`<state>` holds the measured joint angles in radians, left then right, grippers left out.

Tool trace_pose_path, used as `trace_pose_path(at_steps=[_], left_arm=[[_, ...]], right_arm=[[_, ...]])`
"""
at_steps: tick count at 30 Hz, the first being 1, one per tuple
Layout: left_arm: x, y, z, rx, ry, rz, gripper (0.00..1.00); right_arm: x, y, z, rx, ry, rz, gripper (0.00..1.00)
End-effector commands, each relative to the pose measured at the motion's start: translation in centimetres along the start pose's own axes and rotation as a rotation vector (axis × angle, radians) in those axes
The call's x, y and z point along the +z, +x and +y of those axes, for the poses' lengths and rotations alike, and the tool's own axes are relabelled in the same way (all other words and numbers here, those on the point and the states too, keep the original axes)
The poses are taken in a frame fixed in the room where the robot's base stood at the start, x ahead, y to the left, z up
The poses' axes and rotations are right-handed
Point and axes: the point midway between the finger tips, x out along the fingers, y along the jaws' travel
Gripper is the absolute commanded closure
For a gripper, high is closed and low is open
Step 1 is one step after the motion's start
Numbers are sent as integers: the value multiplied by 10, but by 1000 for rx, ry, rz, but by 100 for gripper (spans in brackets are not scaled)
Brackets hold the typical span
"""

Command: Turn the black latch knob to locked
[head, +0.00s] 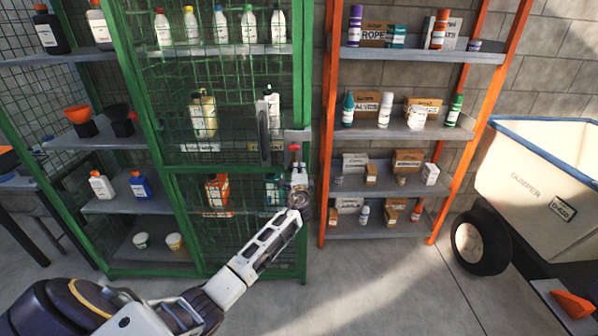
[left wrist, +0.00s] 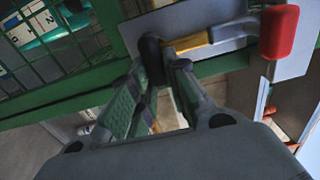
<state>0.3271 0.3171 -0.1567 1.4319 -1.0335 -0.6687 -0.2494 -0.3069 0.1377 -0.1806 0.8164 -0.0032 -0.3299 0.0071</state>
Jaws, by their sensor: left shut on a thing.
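The black latch knob (left wrist: 152,52) shows in the left wrist view, at the end of a yellowish bar on a grey plate (left wrist: 205,28). My left gripper (left wrist: 158,76) is shut on the knob, with its fingers on either side of it. In the head view my left gripper (head: 298,181) is at the right post of the green cage door (head: 240,168), just below a red-tipped part (head: 294,147). The gripper hides the knob there. The red part (left wrist: 279,32) also shows in the left wrist view, to the right of the knob. My right gripper is not in view.
A dark vertical door handle (head: 264,136) is left of the latch. Bottles stand on shelves behind the mesh. An orange-framed shelf rack (head: 330,130) with boxes and bottles stands close to the right. A dumper (head: 540,185) is at the far right. Floor in front is clear.

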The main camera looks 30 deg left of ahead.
Motion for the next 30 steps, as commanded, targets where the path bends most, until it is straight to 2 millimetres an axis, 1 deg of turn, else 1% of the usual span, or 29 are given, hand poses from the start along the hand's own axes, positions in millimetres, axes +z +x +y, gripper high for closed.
trace_pose_path(at_steps=[1, 5, 6, 12, 15, 20, 26, 30], left_arm=[[-1, 0, 1, 1, 3, 1, 81], [0, 0, 1, 1, 2, 1, 65], [0, 0, 1, 1, 1, 1, 62], [0, 0, 0, 1, 0, 1, 62], [0, 0, 0, 0, 0, 1, 62], [0, -3, 0, 0, 0, 1, 62], [-1, -14, 1, 1, 0, 1, 62], [0, -26, 2, 2, -1, 1, 62]], right_arm=[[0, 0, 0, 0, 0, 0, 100], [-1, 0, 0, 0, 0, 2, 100], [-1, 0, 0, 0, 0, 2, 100], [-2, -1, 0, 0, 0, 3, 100], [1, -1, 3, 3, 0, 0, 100], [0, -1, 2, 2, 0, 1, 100], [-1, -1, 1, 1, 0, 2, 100], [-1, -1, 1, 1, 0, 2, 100]])
